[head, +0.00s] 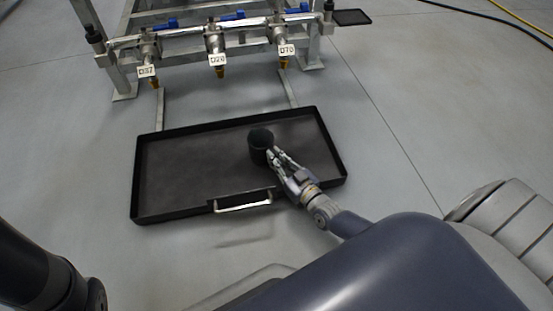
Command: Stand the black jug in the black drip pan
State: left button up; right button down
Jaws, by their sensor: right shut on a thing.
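The black jug (261,145) is over the right-hand part of the black drip pan (200,165), and it looks upright. I cannot tell whether its base touches the pan floor or hangs a little above it. My right gripper (276,157) is shut on the jug's near right side, and its fingers hide part of the jug. The drip pan is a wide, shallow tray with a raised rim and a light handle (243,203) on its near side. My left gripper is out of the picture; only a dark part of my left arm shows at the lower left.
A metal frame stands behind the pan, with several blue-handled valves (212,40) and tags hanging from it. A small dark tray (351,17) lies on the floor at the back right. Yellow and black hoses (500,20) run at the upper right. The floor left of the pan is clear.

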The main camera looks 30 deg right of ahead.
jog(key=shift+f, duration=0.2)
jog(key=c, duration=1.7)
grip_release()
jog(key=shift+r, duration=0.25)
jog(key=shift+s+r+p, duration=0.1)
jog(key=shift+s+p, duration=0.25)
jog(key=shift+p, duration=0.1)
jog(key=s+p, duration=0.1)
jog(key=s, duration=0.2)
jog(key=s+d+p, duration=0.1)
jog(key=s+p, duration=0.1)
jog(key=s, duration=0.2)
jog(key=s+p, duration=0.2)
jog(key=s, duration=0.2)
jog(key=shift+s+d, duration=0.15)
jog(key=shift+d, duration=0.05)
jog(key=shift+r, duration=0.1)
